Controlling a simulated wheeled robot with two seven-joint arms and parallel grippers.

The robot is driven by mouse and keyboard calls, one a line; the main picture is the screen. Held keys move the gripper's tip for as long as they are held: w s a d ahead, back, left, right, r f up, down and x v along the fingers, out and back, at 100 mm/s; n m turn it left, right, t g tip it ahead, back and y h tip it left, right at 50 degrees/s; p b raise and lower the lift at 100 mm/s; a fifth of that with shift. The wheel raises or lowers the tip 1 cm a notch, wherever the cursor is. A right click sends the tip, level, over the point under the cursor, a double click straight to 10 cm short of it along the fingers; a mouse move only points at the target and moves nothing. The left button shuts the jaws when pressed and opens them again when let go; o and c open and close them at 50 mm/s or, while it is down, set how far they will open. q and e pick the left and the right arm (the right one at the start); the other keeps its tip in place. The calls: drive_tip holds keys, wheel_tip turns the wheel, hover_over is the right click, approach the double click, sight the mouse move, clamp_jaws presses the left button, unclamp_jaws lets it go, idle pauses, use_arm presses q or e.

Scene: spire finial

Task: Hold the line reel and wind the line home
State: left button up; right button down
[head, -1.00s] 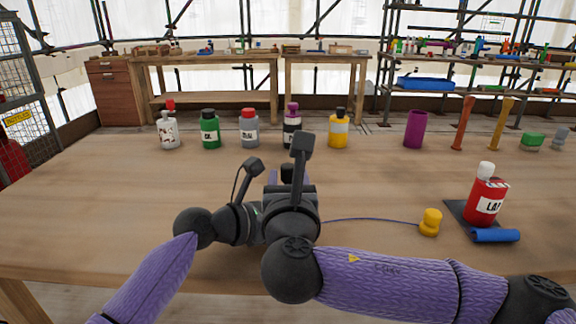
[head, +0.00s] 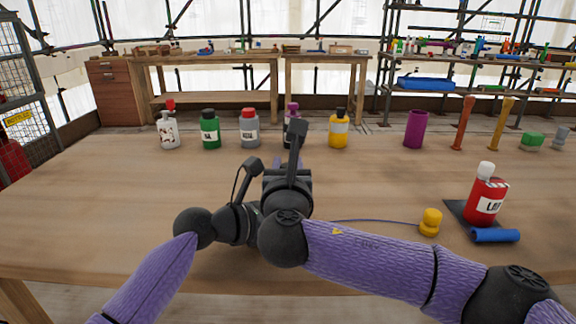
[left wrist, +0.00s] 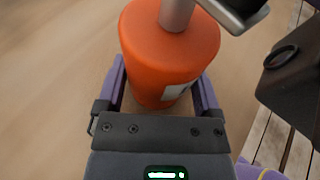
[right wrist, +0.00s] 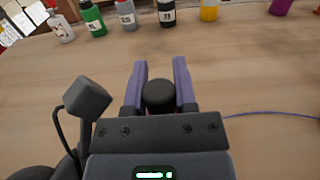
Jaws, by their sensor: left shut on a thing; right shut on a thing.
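The line reel (left wrist: 168,58) shows in the left wrist view as an orange drum with a grey metal post on top and a pale label. My left gripper (left wrist: 160,88) is shut around the drum's sides. In the right wrist view my right gripper (right wrist: 160,72) is shut on a round black crank knob (right wrist: 158,97). In the head view my arms hide the reel and knob. A thin blue-purple line (head: 370,221) runs right from behind my right gripper to a yellow end piece (head: 430,222) on the table, with line still out.
A red bottle with a white cap (head: 485,200) stands on a dark mat (head: 456,211) at right, beside a blue roll (head: 495,236). Several bottles, including a green one (head: 210,131) and a yellow one (head: 339,131), line the table's back. The table's left part is clear.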

drive_tip(key=shift+m+h, duration=0.6)
drive_tip(key=shift+h, duration=0.3)
drive_tip(key=c, duration=0.7)
unclamp_jaws()
wheel_tip(320, 180, up, 10)
